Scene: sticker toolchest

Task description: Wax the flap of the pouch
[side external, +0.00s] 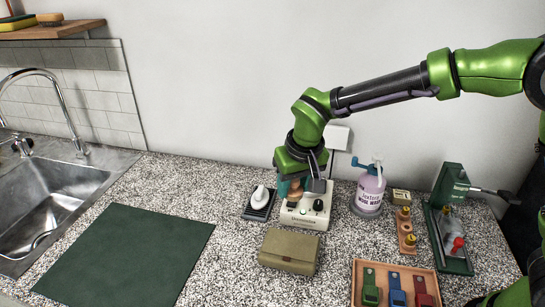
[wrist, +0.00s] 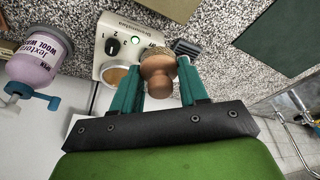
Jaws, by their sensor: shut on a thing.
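The olive-tan pouch (side external: 289,252) lies closed on the speckled counter, its flap side towards the camera; a corner of it shows at the top of the wrist view (wrist: 170,8). My gripper (wrist: 159,75) is shut on a brown wooden knob-shaped tool (wrist: 158,72), above the cream heater unit (side external: 303,212) behind the pouch. Whether the tool touches the unit cannot be told. A lilac wool wax bottle (side external: 369,192) with a blue pump stands right of the unit.
A white-knobbed item on a dark base (side external: 259,202) stands left of the unit. A wooden tray of coloured tools (side external: 396,270), a wooden holder (side external: 405,232) and a green press (side external: 450,220) are at right. The dark green mat (side external: 130,255) is clear, near the sink (side external: 50,200).

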